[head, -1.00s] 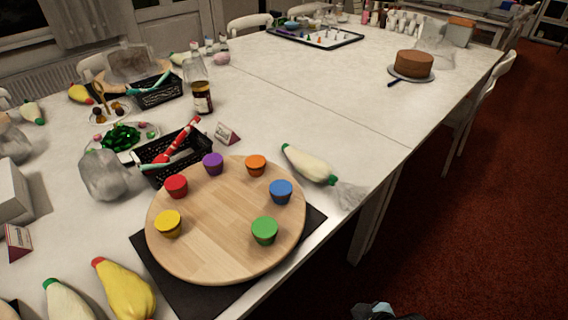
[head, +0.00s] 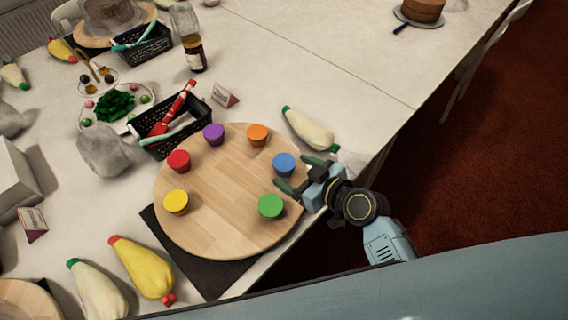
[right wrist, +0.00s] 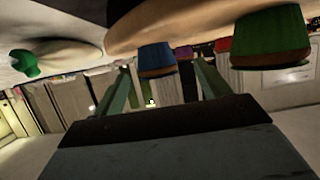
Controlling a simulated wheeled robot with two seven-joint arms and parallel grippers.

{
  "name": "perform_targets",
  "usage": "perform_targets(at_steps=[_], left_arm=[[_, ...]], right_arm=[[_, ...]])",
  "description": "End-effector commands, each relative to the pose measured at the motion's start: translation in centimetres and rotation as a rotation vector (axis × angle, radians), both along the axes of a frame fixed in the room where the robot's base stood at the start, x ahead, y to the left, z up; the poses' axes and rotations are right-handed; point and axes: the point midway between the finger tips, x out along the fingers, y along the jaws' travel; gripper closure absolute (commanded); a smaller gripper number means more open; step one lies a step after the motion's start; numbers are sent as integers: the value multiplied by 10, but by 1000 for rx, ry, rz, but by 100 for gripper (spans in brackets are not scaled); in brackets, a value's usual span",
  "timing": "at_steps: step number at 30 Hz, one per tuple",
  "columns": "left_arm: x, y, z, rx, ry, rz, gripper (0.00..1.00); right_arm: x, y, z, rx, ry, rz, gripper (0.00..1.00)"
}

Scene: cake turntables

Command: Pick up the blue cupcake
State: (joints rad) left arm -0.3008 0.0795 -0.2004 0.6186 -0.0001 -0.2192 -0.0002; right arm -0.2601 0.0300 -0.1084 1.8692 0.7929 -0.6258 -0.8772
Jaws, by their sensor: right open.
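The blue cupcake (head: 284,163) stands on the right side of the round wooden turntable (head: 222,205), between the orange cupcake (head: 258,134) and the green cupcake (head: 270,206). My right gripper (head: 297,174) comes in from the right at the turntable's edge. Its green fingers are spread, one on each side of the line toward the blue cupcake. In the right wrist view, which looks upside down, the blue cupcake (right wrist: 156,58) shows beyond and between the open fingers (right wrist: 163,80), and nothing is held. The green cupcake (right wrist: 271,38) is to its right there. My left gripper is not in view.
Purple, red and yellow cupcakes (head: 176,201) share the turntable. A white piping bag (head: 309,129) lies just behind my right gripper. A black basket (head: 170,134) with red and teal tools stands behind the turntable. The table's right edge runs under my right arm.

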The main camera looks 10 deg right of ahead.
Motion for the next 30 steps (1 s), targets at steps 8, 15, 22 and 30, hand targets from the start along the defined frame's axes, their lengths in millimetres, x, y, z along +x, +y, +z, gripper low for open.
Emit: perform_targets(at_steps=[8, 15, 22, 30], left_arm=[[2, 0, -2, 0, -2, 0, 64], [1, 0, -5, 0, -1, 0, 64], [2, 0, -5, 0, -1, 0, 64], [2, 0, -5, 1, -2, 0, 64]], right_arm=[[20, 11, -6, 3, -1, -1, 25], [48, 27, -17, 2, 1, -1, 25], [54, 31, -20, -2, 1, -1, 25], [53, 31, -20, -2, 1, -1, 45]])
